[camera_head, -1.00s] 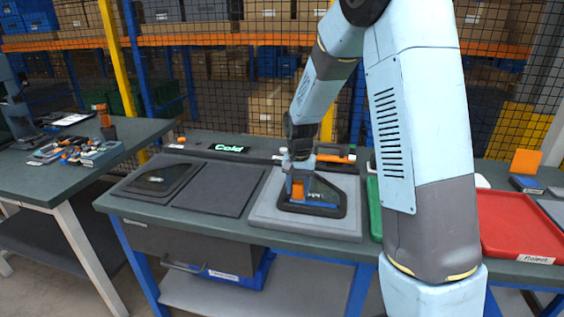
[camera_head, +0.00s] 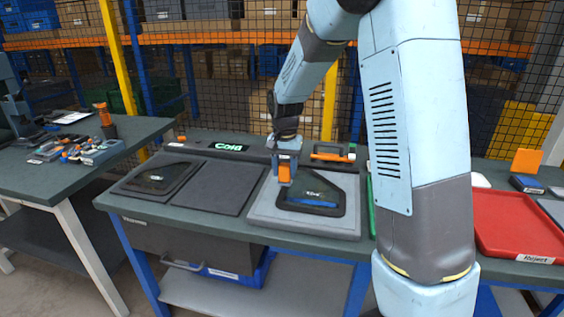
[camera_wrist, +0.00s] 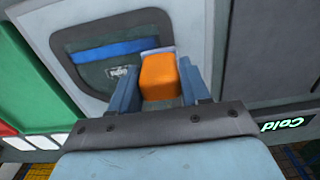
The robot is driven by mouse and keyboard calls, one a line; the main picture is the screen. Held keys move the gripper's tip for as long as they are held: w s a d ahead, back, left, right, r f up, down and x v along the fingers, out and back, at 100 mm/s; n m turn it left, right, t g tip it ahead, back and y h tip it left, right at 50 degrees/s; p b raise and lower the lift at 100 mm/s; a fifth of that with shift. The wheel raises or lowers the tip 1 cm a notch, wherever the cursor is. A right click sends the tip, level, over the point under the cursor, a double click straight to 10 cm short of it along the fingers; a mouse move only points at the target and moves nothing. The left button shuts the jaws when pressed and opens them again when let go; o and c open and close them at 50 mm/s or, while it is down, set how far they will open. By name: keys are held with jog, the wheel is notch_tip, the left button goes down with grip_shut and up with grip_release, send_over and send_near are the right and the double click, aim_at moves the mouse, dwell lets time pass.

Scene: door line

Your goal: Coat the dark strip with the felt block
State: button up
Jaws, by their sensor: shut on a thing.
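My gripper (camera_head: 284,168) is shut on an orange block (camera_wrist: 160,77), which has a pale edge on its far side; this is the felt block. In the head view the orange block (camera_head: 284,174) is at the upper left corner of the dark-framed panel (camera_head: 335,190). The panel has a broad black border and a blue band (camera_head: 313,202); the blue band also shows in the wrist view (camera_wrist: 108,52). In the wrist view the block overlaps the panel's edge. I cannot tell whether it touches the surface, nor which part is the dark strip.
The panel lies on a light grey pad (camera_head: 263,213). A dark flat mat (camera_head: 214,187) and a second dark panel (camera_head: 155,178) lie to the left. A lit "Cold" sign (camera_head: 228,147) and an orange-handled tool (camera_head: 332,152) are behind. A red reject tray (camera_head: 518,222) is at right.

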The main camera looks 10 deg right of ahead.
jog(key=shift+r, duration=1.3)
jog(key=shift+s, duration=0.1)
